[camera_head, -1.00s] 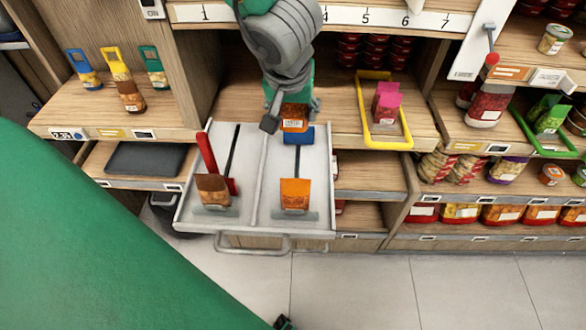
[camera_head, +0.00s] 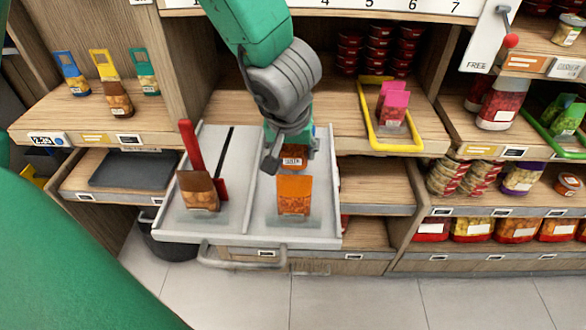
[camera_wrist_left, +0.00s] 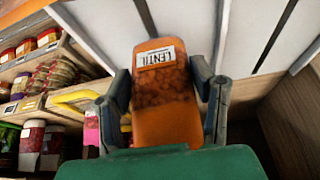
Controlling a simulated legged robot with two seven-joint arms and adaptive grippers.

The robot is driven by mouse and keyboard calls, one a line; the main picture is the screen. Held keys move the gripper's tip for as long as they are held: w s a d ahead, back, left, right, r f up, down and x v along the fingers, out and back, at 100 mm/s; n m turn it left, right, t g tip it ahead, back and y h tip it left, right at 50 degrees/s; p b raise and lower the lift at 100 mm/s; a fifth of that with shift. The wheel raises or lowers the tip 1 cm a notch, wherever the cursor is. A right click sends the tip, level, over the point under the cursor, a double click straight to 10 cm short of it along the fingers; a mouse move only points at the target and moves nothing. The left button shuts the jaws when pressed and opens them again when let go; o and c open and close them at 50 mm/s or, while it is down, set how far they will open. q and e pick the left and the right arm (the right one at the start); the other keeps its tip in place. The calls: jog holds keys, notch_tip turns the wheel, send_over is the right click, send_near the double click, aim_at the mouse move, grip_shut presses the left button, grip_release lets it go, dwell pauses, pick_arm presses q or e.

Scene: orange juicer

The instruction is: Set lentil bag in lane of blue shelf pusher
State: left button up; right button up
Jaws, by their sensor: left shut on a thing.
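The lentil bag (camera_head: 293,158), orange with a white label, is gripped between the fingers of my left gripper (camera_head: 290,163). In the left wrist view the bag (camera_wrist_left: 165,110) shows its LENTIL label, with a finger of the gripper (camera_wrist_left: 167,95) on each side. The bag is over the right lane of the pulled-out white shelf (camera_head: 258,215), behind another orange bag (camera_head: 294,195) standing at that lane's front. I cannot tell whether it touches the shelf floor. The blue pusher is hidden behind my gripper. My right gripper is not in view.
The left lane holds a red pusher (camera_head: 191,147) and a brown-topped bag (camera_head: 199,190). Thin dividers edge the lanes. A yellow-rimmed tray (camera_head: 408,147) with pink packs is to the right. A dark tray (camera_head: 134,170) lies left.

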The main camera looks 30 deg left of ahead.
aim_at(296, 163)
pick_arm(q)
jog(key=f+b, duration=0.1)
jog(key=d+f, duration=0.1)
jog(key=shift+s+f+b, duration=0.1)
jog(key=shift+f+b, duration=0.2)
jog(key=shift+b, duration=0.1)
jog(key=shift+d+f, duration=0.15)
jog(key=shift+f, duration=0.15)
jog(key=shift+d, duration=0.1)
jog(key=shift+r, duration=0.1)
jog(key=shift+a, duration=0.3)
jog(key=o, duration=1.3)
jog(key=shift+a, duration=0.2)
jog(key=shift+a+f, duration=0.1)
jog(key=shift+f, duration=0.1)
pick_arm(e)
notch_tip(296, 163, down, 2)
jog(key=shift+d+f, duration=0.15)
